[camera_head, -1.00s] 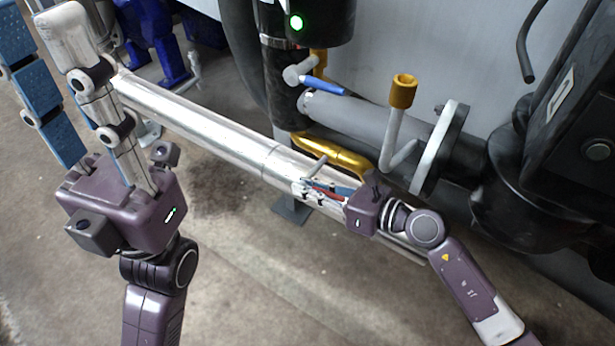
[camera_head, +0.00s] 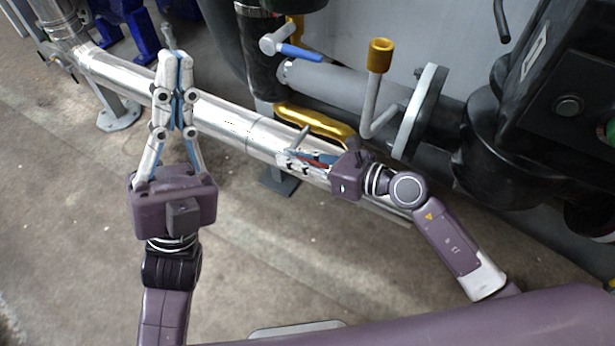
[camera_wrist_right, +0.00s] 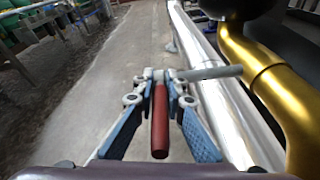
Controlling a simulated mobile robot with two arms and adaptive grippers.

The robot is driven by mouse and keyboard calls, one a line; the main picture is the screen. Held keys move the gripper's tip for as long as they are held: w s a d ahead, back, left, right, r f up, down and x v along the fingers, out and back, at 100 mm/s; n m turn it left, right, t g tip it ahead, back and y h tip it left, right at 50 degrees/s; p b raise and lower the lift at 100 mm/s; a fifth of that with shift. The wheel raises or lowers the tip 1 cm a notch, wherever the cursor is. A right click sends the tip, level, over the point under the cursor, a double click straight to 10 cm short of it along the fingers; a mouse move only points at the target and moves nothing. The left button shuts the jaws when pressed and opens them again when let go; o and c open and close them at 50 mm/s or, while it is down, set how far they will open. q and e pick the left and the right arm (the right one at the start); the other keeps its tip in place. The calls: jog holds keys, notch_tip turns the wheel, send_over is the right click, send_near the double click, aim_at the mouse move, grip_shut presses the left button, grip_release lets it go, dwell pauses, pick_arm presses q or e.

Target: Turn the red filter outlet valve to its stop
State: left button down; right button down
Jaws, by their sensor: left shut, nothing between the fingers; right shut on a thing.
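The red valve handle (camera_wrist_right: 160,120) lies lengthwise between the fingers of my right gripper (camera_wrist_right: 160,76) in the right wrist view. Its far end is at the fingertips, where a grey rod sticks out to the right. In the head view a small part of the red handle (camera_head: 318,159) shows between the fingers of my right gripper (camera_head: 286,158), in front of the silver pipe. This gripper is shut on the handle; the valve's body is mostly hidden by the fingertips. My left gripper (camera_head: 174,58) is shut and empty, upright in front of the silver pipe.
The long silver pipe (camera_head: 222,116) runs diagonally behind both grippers. A blue-handled valve (camera_head: 300,53), a gold pipe (camera_head: 318,124) and a grey bent lever with a gold cap (camera_head: 380,56) are above it. Open floor (camera_head: 260,250) lies in front.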

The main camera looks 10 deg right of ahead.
pick_arm(q)
jog(key=w+d+f+m+g+y, duration=0.2)
jog(key=d+f+m, duration=0.15)
jog(key=f, duration=0.45)
jog(key=w+d+f+m+g+y, duration=0.1)
jog(key=w+d+f+m+y, duration=0.15)
jog(key=f+m, duration=0.4)
jog(key=s+d+f+m+g+y, duration=0.25)
jog(key=f+m, duration=0.25)
jog(key=f, duration=0.7)
jog(key=s+d+f+m+g+y, duration=0.1)
jog(key=f+m+g+y, duration=0.3)
jog(key=f, duration=0.8)
jog(key=w+d+r+h, duration=0.2)
jog(key=w+d+r, duration=0.2)
jog(key=w, duration=0.5)
jog(key=shift+w+d+m+t, duration=0.15)
jog(key=shift+d+m+t, duration=0.15)
jog(key=shift+d+t, duration=0.15)
